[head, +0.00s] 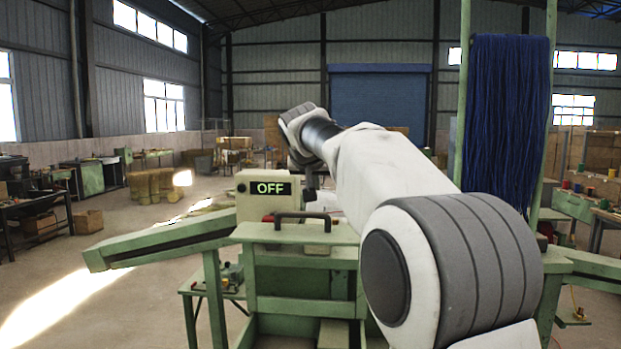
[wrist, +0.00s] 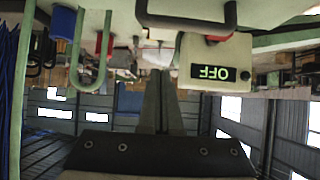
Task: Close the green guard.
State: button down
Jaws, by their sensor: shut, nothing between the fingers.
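The green guard (head: 290,233) appears to be the pale green panel at the front of the machine in the head view. A black handle (head: 302,216) stands on its top edge. I cannot tell how far the guard is open. The handle also shows at the top of the upside-down wrist view (wrist: 185,20). My gripper (wrist: 160,78) is shut and empty, its fingers pointing toward the machine below the handle in that picture. In the head view my gripper is small and mostly hidden behind my arm, near the handle.
A cream control box (head: 262,198) reading OFF stands left of the handle, with a red button near it. A green hook (wrist: 92,60) shows in the wrist view. Blue strands (head: 505,120) hang at the right. A green arm-like beam (head: 160,243) extends left.

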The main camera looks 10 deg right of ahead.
jog(key=p+x, duration=0.1)
jog(key=x, duration=0.4)
jog(key=shift+w+f, duration=0.1)
jog(key=shift+f, duration=0.05)
jog(key=shift+s+a+f+b, duration=0.15)
jog(key=shift+s+f+b, duration=0.15)
jog(key=shift+s, duration=0.3)
jog(key=shift+s+a+f+b, duration=0.2)
jog(key=shift+s+f, duration=0.2)
jog(key=shift+s, duration=0.2)
jog(key=shift+s+a+f, duration=0.1)
jog(key=shift+s+f, duration=0.3)
jog(key=shift+f, duration=0.1)
